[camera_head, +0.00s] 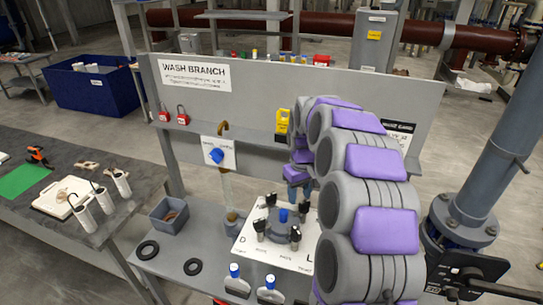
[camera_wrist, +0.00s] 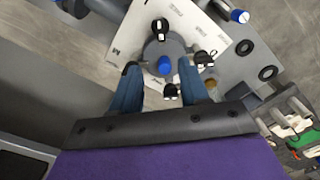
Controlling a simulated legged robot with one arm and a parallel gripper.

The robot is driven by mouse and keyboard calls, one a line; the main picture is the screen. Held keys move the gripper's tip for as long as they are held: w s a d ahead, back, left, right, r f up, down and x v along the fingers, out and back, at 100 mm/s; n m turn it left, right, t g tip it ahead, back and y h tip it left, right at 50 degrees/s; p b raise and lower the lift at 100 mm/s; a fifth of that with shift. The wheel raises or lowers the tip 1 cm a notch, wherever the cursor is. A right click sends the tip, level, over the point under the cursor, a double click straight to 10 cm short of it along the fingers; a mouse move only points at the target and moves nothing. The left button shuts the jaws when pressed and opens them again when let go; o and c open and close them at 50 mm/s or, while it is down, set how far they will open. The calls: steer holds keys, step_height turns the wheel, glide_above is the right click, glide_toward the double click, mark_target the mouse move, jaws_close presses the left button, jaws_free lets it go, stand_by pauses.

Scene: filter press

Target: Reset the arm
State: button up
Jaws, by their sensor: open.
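My arm, with grey links and purple pads, reaches from the lower right of the head view up and over the bench. My gripper (camera_wrist: 158,66) is open, with two blue fingers spread apart and nothing held between them. It points down over a white lettered plate (camera_head: 258,247) carrying a round grey hub with a blue centre knob (camera_head: 283,215) and several black-handled parts. In the wrist view the blue knob (camera_wrist: 165,66) shows between the fingertips. I cannot tell how high the fingers are above it. In the head view the gripper is mostly hidden by my arm.
A grey "WASH BRANCH" panel (camera_head: 265,95) stands behind the bench, with a shelf and red padlocks (camera_head: 183,116). A grey bin (camera_head: 169,214), black rings (camera_head: 148,250) and blue-capped bottles (camera_head: 236,280) lie around the plate. A grey column (camera_head: 492,140) stands at right; another table is at left.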

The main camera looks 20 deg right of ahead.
steer(key=s+a+b, duration=0.3)
steer(key=s+a, duration=0.2)
steer(key=s, duration=0.4)
steer(key=s+a+b, duration=0.4)
steer(key=s+a, duration=0.1)
steer(key=s, duration=0.5)
steer(key=s+a+f+m+g+b, duration=0.1)
steer(key=s+f+b, duration=0.1)
steer(key=s, duration=0.8)
steer(key=s+a+f+m+b, duration=0.1)
steer(key=s+f, duration=0.4)
steer(key=s, duration=0.5)
steer(key=shift+f+g+b, duration=0.15)
steer(key=shift+g+b, duration=0.25)
steer(key=shift+b, duration=0.45)
steer(key=shift+o, duration=0.2)
